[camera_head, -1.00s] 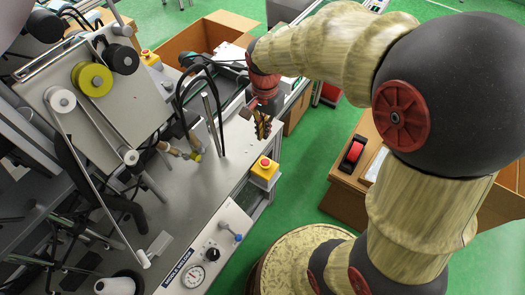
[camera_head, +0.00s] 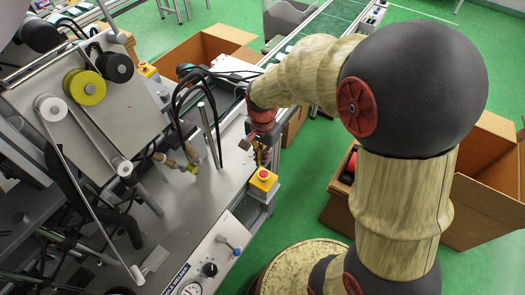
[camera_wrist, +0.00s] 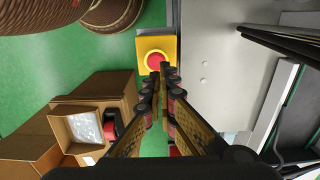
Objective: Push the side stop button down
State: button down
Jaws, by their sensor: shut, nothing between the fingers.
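The side stop button (camera_head: 264,174) is a red round cap on a yellow box (camera_head: 262,184), fixed at the right edge of the grey machine table. In the wrist view the red cap (camera_wrist: 155,61) and yellow box (camera_wrist: 143,44) show at top centre, just beyond my fingertips. My gripper (camera_head: 262,160) is shut and empty, right behind and above the button in the head view. In the wrist view my closed fingertips (camera_wrist: 164,68) overlap the lower right edge of the cap. I cannot tell whether they touch it.
A second red and yellow button (camera_head: 147,69) sits farther back on the machine. Black cables (camera_head: 185,98) and a metal post (camera_head: 209,135) rise left of my gripper. A dial panel (camera_head: 208,262) is in front. Cardboard boxes (camera_head: 487,180) stand on the green floor at right.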

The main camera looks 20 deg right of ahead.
aim_at(263, 174)
jog(key=shift+f+b, duration=0.65)
jog(key=shift+f, duration=2.05)
jog(key=shift+f, duration=0.1)
jog(key=shift+s+f, duration=0.1)
jog(key=shift+f, duration=0.8)
jog(key=shift+s+f, duration=0.15)
jog(key=shift+s, duration=0.1)
jog(key=shift+w+r+p, duration=0.1)
jog(key=shift+r+p, duration=0.2)
jog(key=shift+r, duration=0.1)
notch_tip(263, 174, up, 14)
jog(key=p, duration=0.4)
jog(key=shift+w+p, duration=0.35)
jog(key=shift+p, duration=0.05)
jog(key=shift+r, duration=0.1)
